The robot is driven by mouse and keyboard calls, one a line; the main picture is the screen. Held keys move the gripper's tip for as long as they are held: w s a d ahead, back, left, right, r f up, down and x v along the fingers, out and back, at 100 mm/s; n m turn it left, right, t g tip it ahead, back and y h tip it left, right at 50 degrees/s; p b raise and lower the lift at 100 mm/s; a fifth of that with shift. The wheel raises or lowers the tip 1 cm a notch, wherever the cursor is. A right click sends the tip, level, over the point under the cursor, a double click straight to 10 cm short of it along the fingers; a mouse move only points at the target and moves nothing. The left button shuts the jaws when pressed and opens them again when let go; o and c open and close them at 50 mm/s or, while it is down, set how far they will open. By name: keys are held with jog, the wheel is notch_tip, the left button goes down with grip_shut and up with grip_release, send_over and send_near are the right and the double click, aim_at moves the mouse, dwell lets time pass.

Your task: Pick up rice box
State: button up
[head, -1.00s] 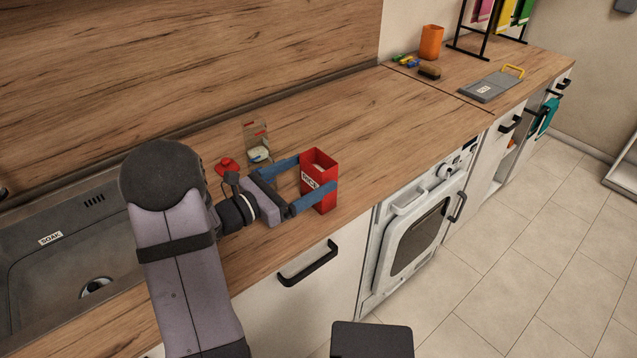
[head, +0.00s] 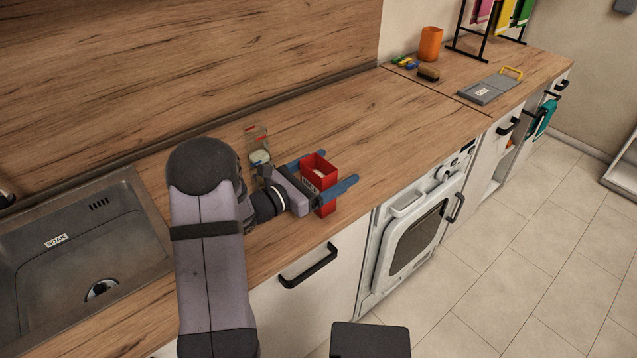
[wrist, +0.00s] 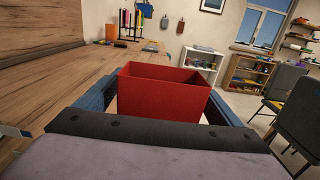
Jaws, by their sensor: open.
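The red rice box (head: 327,172) stands upright on the wooden counter near its front edge, with an open top. My gripper (head: 332,170) is open, with one blue finger on each side of the box. In the wrist view the box (wrist: 163,95) sits between the two fingers, close to the palm. Whether the fingers touch its sides cannot be told. The lower part of the box's label is hidden behind my gripper in the head view.
A small clear container (head: 257,146) stands just behind my gripper. An orange cup (head: 430,43) and a grey board (head: 490,87) are farther back. The counter right of the box is clear.

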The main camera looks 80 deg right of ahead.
jog(key=shift+c, duration=0.5)
jog(key=c, duration=1.3)
jog(key=shift+o, duration=0.2)
jog(key=shift+r, duration=0.1)
